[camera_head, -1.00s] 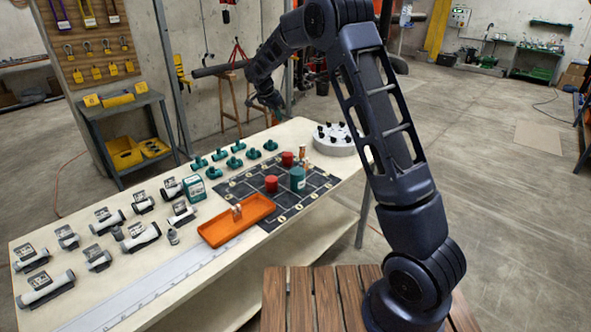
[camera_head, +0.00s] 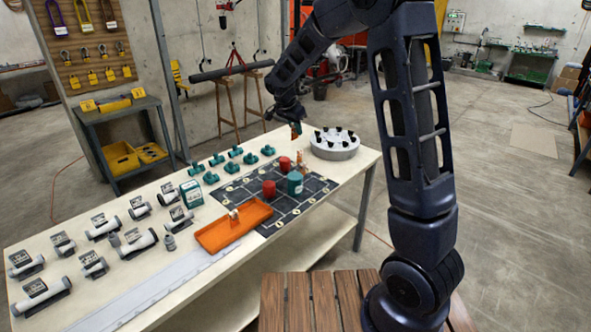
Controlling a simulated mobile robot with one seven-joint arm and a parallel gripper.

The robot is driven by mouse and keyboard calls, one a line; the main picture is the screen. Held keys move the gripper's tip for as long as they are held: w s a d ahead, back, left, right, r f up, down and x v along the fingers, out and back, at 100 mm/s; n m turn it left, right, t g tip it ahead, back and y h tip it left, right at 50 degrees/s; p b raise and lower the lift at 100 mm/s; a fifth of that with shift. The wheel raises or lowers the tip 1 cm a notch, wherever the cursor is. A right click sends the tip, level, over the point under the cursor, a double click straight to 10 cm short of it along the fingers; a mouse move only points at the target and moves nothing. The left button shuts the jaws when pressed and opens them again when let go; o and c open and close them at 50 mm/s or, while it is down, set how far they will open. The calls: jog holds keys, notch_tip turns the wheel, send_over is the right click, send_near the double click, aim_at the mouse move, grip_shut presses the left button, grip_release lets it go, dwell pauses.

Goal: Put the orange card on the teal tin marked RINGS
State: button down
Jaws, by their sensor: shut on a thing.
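My gripper (camera_head: 292,117) is above the far part of the workbench, behind the mat and left of the round white holder. It is shut on a small orange piece (camera_head: 296,129), which looks like the orange card and hangs at the fingertips clear of the bench. A round teal tin (camera_head: 295,184) with a pale label stands on the dark mat. A squarer teal container (camera_head: 192,194) with a pale label stands left of the mat. The lettering on both is too small to read, so I cannot tell which says RINGS.
Two red cylinders (camera_head: 269,188) stand on the dark gridded mat (camera_head: 318,187). An orange tray (camera_head: 222,238) lies in front. The round white holder (camera_head: 335,149) with black knobs is at the back right. Teal fittings (camera_head: 211,178) and grey pipe pieces (camera_head: 135,242) cover the left side.

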notch_tip(320, 180, down, 16)
jog(key=shift+f, duration=0.25)
dwell(0.4)
jog(key=shift+f, duration=0.15)
jog(key=c, duration=1.4)
grip_release()
